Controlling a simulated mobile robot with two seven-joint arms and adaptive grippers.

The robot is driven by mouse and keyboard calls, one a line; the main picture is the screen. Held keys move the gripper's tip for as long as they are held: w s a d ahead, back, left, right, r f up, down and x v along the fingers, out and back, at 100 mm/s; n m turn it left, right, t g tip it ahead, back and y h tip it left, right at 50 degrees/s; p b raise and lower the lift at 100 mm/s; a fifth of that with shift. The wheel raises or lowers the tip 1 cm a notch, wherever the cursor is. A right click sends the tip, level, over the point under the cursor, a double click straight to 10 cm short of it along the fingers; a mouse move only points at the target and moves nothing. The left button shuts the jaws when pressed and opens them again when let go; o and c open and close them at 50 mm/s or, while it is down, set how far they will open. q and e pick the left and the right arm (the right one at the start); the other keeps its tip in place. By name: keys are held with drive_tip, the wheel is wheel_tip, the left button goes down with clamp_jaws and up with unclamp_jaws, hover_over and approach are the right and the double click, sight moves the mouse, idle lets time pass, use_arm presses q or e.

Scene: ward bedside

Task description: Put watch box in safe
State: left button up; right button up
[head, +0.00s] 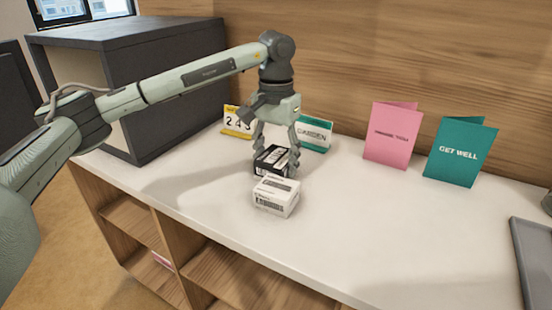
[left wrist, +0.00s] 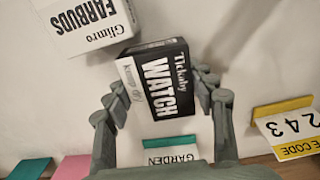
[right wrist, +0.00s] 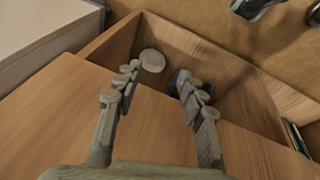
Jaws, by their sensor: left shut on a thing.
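The black watch box (head: 270,160) with a white end is on the white counter or just above it; I cannot tell which. My left gripper (head: 277,149) reaches down from above and is shut on it. In the left wrist view, the watch box (left wrist: 160,80) reads "WATCH" and sits between the fingers of my left gripper (left wrist: 162,88). The dark grey safe (head: 170,75) stands at the left end of the counter, its pale opening facing left and its door (head: 15,95) swung open. My right gripper (right wrist: 157,75) is open and empty near the wooden shelves, outside the head view.
A white earbuds box (head: 276,196) stands just in front of the watch box. A yellow number card (head: 238,122) and a green garden card (head: 315,134) stand behind. Pink (head: 392,135) and teal (head: 460,152) cards stand right. A grey tray (head: 520,250) is far right.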

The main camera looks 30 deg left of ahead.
idle(0.3)
use_arm(q)
drive_tip(key=o, duration=1.2)
